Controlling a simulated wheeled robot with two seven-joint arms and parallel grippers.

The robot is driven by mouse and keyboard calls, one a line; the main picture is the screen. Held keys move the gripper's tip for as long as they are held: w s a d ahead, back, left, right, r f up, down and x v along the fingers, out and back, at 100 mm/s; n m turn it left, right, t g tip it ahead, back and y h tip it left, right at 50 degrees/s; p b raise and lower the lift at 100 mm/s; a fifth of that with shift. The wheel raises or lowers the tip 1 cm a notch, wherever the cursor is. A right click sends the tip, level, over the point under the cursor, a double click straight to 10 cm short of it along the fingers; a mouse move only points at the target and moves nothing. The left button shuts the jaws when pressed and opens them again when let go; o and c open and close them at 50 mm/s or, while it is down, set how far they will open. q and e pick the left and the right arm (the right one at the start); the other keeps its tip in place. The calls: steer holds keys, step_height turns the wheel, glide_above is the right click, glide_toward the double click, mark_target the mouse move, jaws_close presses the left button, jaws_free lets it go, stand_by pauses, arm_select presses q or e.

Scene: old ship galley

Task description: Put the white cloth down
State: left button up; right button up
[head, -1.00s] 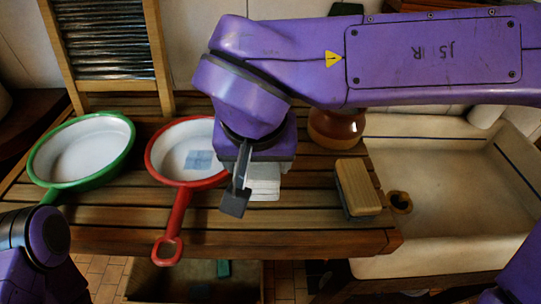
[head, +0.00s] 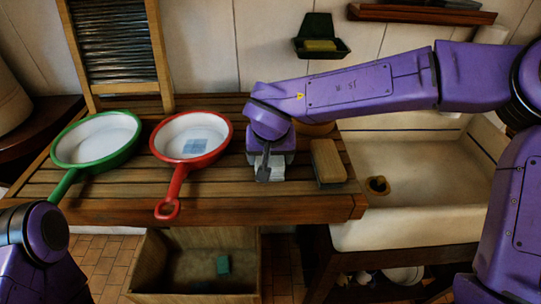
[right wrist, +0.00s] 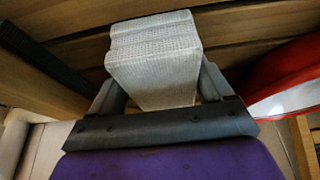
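The white cloth (head: 271,173) is a small folded block with a woven texture. In the right wrist view the cloth (right wrist: 155,60) lies between the two grey fingers, which press close along its sides. My right gripper (head: 263,168) points down over the slatted wooden counter (head: 230,210) and is shut on the cloth. The cloth is low at the boards, right of the red pan; I cannot tell whether it touches them. In the head view the gripper hides part of the cloth. My left arm shows at the lower left, but its gripper is out of view.
A red pan (head: 222,132) with a blue patch inside and a green pan (head: 130,150) stand to the left. A wooden-backed brush (head: 328,160) lies right of the cloth, before the sink (head: 420,215). A washboard (head: 158,50) stands behind. A crate (head: 160,265) sits below.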

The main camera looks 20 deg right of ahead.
steer(key=shift+s+a+r, duration=0.1)
steer(key=shift+s+r, duration=0.05)
steer(key=shift+s, duration=0.4)
steer(key=shift+s+a+r, duration=0.1)
steer(key=shift+s+r, duration=0.05)
steer(key=shift+s, duration=0.35)
steer(key=shift+w+r, duration=0.25)
steer(key=shift+r, duration=0.1)
steer(key=v, duration=1.1)
steer(key=shift+s, duration=0.2)
